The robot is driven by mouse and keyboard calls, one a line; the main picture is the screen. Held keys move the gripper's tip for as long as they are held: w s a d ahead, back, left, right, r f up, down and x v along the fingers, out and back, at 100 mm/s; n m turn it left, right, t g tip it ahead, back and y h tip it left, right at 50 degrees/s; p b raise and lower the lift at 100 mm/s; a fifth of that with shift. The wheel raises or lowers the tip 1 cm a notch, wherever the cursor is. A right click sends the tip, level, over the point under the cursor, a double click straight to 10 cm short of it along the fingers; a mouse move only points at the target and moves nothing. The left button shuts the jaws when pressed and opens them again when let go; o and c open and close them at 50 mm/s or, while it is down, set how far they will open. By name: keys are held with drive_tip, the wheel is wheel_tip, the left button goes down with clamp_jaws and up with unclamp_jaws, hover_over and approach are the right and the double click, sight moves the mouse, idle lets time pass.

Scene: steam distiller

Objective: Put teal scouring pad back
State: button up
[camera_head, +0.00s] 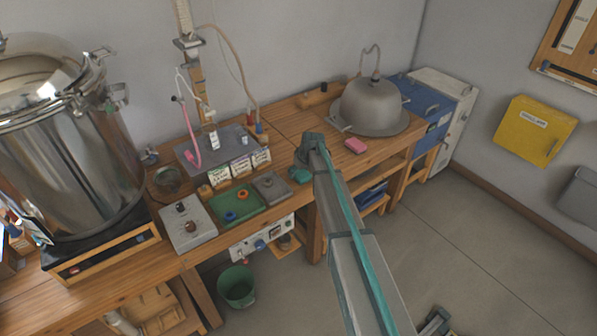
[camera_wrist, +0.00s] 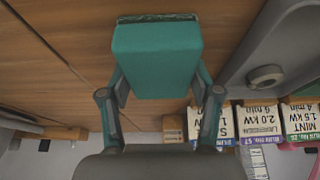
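The teal scouring pad (camera_wrist: 157,60) is a block with a thin dark layer along its far edge. In the wrist view my gripper (camera_wrist: 158,92) has one finger against each side of it, so it is shut on the pad. In the head view the pad (camera_head: 299,176) shows as a small teal patch below my gripper (camera_head: 305,168), over the workbench (camera_head: 290,137). The gripper and arm hide part of the pad and the bench there. I cannot tell whether the pad touches the bench.
A pink sponge (camera_head: 355,145) lies right of my gripper, before the grey dome (camera_head: 372,106). Left stand label cards (camera_head: 241,167), a grey box (camera_head: 271,187), a green tray (camera_head: 252,209) and a large steel pot (camera_head: 65,150). Bare wood lies around the sponge.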

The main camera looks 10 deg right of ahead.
drive_tip(key=o, duration=0.3)
drive_tip(key=shift+o, duration=0.2)
drive_tip(key=shift+r, duration=0.2)
drive_tip(key=b+v, duration=0.4)
drive_tip(key=v, duration=0.8)
drive_tip(key=s+a+f+m+g, duration=0.25)
drive_tip(key=s+f+g, duration=0.35)
drive_tip(key=s+f, duration=2.35)
drive_tip(key=s+f+m+g+h, duration=0.1)
drive_tip(key=s+f, duration=0.3)
drive_tip(key=s, duration=1.3)
drive_tip(key=s+f+m+g+h, duration=0.1)
drive_tip(key=s+f+g, duration=0.3)
drive_tip(key=s, duration=1.3)
drive_tip(key=shift+s+d+f+m, duration=0.35)
drive_tip(key=shift+s+d+f, duration=0.05)
